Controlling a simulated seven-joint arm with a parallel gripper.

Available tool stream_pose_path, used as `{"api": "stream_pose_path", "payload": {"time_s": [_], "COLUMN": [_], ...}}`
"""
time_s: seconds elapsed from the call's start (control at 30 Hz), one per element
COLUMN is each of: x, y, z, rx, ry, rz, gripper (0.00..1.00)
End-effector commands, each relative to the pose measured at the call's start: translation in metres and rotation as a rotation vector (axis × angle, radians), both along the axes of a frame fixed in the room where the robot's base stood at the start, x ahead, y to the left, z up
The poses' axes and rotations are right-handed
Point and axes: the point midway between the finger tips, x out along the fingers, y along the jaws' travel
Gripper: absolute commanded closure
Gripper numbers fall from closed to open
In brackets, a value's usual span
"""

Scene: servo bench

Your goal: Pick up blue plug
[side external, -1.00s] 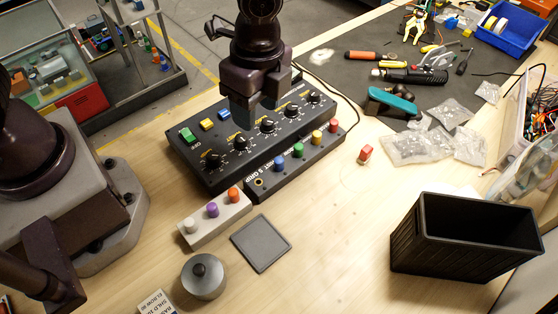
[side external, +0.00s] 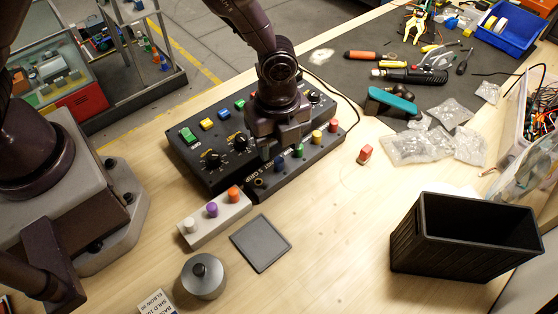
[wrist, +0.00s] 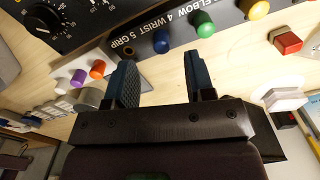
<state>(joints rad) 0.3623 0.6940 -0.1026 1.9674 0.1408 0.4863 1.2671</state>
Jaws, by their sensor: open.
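The blue plug (side external: 280,163) stands upright on a black strip (side external: 258,194), beside an empty round socket and the green plug (side external: 298,150). In the wrist view the blue plug (wrist: 161,41) shows just beyond the fingertips, between their two lines. My gripper (side external: 279,145) is open and empty, and hangs above and behind the blue plug. In the wrist view the fingers of my gripper (wrist: 160,62) are spread apart with nothing between them. The gap in height between fingertips and plug is hard to tell.
The yellow plug (side external: 316,137) and red plug (side external: 333,125) stand further along the strip. The black knob panel (side external: 200,165) lies behind. A grey block (side external: 215,220) with three plugs, a grey pad (side external: 261,243) and a black bin (side external: 465,240) are around. A red block (side external: 366,153) lies right.

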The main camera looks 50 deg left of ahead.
Motion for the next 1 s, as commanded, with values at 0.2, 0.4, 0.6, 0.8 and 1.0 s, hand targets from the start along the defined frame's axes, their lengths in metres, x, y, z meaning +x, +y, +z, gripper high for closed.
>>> {"api": "stream_pose_path", "payload": {"time_s": [0.2,0.4,0.6,0.8,1.0], "x": [0.001,0.001,0.002,0.001,0.001], "y": [-0.001,-0.002,-0.001,-0.001,-0.001], "z": [-0.034,-0.047,-0.047,-0.047,-0.047], "rx": [0.002,0.000,0.000,0.000,0.000], "ry": [0.005,0.000,0.000,0.000,0.000], "rz": [0.000,0.000,0.000,0.000,0.000], "gripper": [0.51,0.51,0.55,1.00,1.00]}}
